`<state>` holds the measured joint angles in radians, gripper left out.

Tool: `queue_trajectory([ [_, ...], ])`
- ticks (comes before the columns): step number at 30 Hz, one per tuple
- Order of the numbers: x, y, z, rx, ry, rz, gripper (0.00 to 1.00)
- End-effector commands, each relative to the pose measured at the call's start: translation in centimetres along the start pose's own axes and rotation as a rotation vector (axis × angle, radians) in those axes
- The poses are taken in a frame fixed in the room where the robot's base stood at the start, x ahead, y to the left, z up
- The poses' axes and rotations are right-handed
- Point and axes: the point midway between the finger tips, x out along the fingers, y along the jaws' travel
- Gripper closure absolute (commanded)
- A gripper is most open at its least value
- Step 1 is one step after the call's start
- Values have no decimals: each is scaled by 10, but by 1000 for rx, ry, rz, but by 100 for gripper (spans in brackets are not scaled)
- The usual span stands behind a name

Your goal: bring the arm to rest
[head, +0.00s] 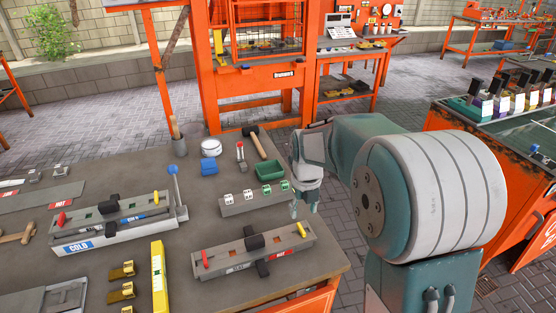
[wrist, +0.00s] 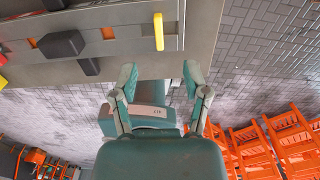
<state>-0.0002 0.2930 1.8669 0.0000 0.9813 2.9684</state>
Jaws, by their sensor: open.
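My arm (head: 430,195) stands at the right of the bench in the head view, with its teal and grey links close to the camera. My gripper (head: 306,205) hangs at the bench's right edge, beside the grey fixture with the yellow and red levers (head: 255,250). In the wrist view my gripper (wrist: 160,88) has its two fingers spread apart with nothing between them. The bench edge and the fixture's yellow lever (wrist: 158,31) lie beyond the fingertips.
An orange machine frame (head: 265,85) stands behind. Paved floor lies right of the bench.

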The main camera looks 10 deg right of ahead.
Motion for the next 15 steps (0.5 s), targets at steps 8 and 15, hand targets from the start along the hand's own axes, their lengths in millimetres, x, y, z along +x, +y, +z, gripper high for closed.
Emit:
queue_trajectory([
  [8,-26,3,-18,-251,-46,-14,40],
  [15,-63,9,-54,-745,-114,-69,40],
])
